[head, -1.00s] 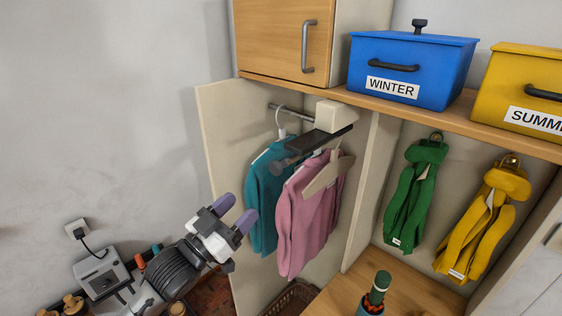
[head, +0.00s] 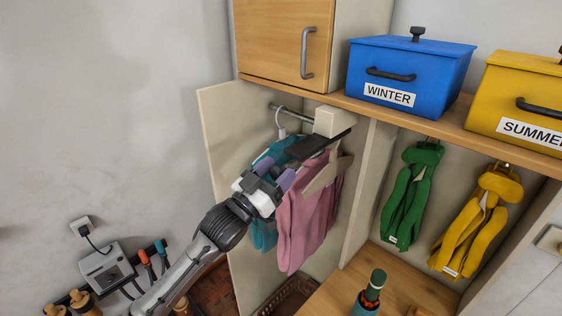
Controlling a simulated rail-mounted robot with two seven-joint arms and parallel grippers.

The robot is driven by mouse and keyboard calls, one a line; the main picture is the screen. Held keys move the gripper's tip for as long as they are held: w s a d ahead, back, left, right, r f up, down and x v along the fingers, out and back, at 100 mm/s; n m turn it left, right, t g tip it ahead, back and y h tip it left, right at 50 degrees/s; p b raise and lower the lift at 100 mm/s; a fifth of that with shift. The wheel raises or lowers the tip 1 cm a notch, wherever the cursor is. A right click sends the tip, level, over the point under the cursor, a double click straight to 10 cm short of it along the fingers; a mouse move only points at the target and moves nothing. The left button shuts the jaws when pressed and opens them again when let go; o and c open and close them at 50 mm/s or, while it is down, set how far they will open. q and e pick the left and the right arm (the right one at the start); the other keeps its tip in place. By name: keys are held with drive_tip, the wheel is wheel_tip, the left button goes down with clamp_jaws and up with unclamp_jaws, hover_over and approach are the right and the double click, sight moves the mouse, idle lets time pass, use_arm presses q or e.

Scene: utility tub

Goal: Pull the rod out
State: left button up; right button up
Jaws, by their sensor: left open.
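The metal rod (head: 292,114) runs across the top of the narrow open closet and ends near a pale block (head: 329,120). A teal garment (head: 263,235) and a pink garment (head: 309,222) hang below on hangers. My right gripper is out of view.
An upper cupboard (head: 285,40) is above the closet. A blue WINTER box (head: 410,70) and a yellow SUMMER box (head: 515,100) stand on the shelf. Green (head: 408,195) and yellow (head: 477,222) garments hang at right. A dark bottle (head: 371,290) stands on the bench.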

use_arm(q)
drive_tip(key=shift+x, duration=0.85)
clamp_jaws()
